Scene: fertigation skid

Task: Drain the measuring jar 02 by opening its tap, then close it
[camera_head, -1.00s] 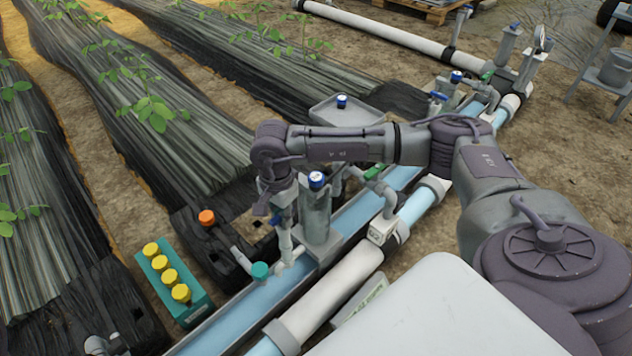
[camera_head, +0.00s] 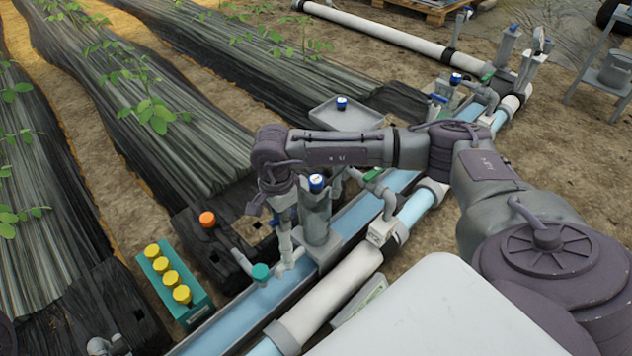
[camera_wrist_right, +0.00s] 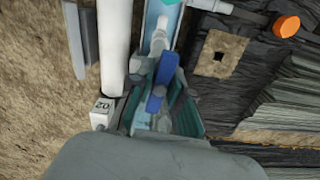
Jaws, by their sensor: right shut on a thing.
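The measuring jar (camera_head: 316,218) is an upright grey cylinder with a blue cap, standing over the channel in the head view. A white box marked 02 (camera_wrist_right: 102,112) shows beside it in the wrist view. My right gripper (camera_head: 265,203) is at the jar's left side, low on the pipework. In the wrist view my right gripper (camera_wrist_right: 162,80) is shut on the blue tap handle (camera_wrist_right: 156,100), which lies lengthwise between the fingers. The tap's body is partly hidden by the fingers. Whether liquid flows cannot be seen.
A teal rack (camera_head: 192,306) with yellow-capped bottles stands left of the channel. A teal-capped fitting (camera_head: 260,272) and an orange cap (camera_head: 207,218) are near the gripper. A white pipe (camera_head: 335,290) runs along the right. A grey tray (camera_head: 345,115) lies behind.

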